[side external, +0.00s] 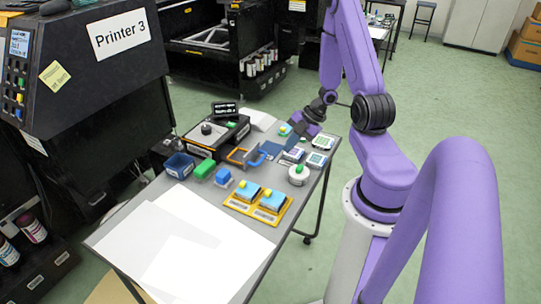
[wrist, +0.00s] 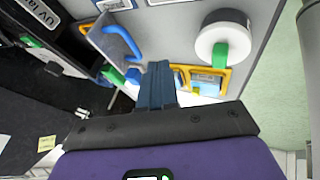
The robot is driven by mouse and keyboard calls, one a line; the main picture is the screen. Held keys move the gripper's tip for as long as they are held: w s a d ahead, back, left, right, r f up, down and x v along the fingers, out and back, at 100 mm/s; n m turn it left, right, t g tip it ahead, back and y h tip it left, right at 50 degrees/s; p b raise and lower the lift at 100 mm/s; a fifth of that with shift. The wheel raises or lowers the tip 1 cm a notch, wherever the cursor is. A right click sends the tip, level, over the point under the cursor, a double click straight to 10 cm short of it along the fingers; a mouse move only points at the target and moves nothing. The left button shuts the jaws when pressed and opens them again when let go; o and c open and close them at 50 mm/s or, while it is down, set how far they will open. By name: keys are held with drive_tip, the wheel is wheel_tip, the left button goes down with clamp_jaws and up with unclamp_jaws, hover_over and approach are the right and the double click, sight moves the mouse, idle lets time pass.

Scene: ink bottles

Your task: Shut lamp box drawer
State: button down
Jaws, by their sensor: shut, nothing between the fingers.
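The lamp box (side external: 216,134) is a black box with a round knob and a pale label, at the back of the table. Its lettered edge shows at the top left of the wrist view (wrist: 38,40). In front of it are a blue handle (wrist: 122,38) on a grey drawer-like part and an orange handle (side external: 237,157). The blue handle also shows in the side view (side external: 256,159). How far the drawer stands out is unclear. My gripper (wrist: 157,68) has its blue fingers together and empty, right of the blue handle in the wrist view and apart from it.
A white round pot with a green top (side external: 298,173) and an orange tray (side external: 258,203) with blue-topped items stand nearby. A blue bin (side external: 179,165) and green block (side external: 204,169) are at left. White sheets (side external: 185,245) cover the near table end.

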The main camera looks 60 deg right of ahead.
drive_tip(key=x, duration=0.5)
drive_tip(key=shift+a, duration=0.1)
drive_tip(key=w, duration=0.1)
drive_tip(key=w+f, duration=0.1)
drive_tip(key=w, duration=0.1)
drive_tip(key=shift+a, duration=0.1)
drive_tip(key=shift+w+f, duration=0.1)
drive_tip(key=shift+w, duration=0.45)
drive_tip(key=shift+w, duration=0.1)
approach(235, 158)
drive_tip(key=x, duration=0.4)
drive_tip(key=shift+w+f, duration=0.15)
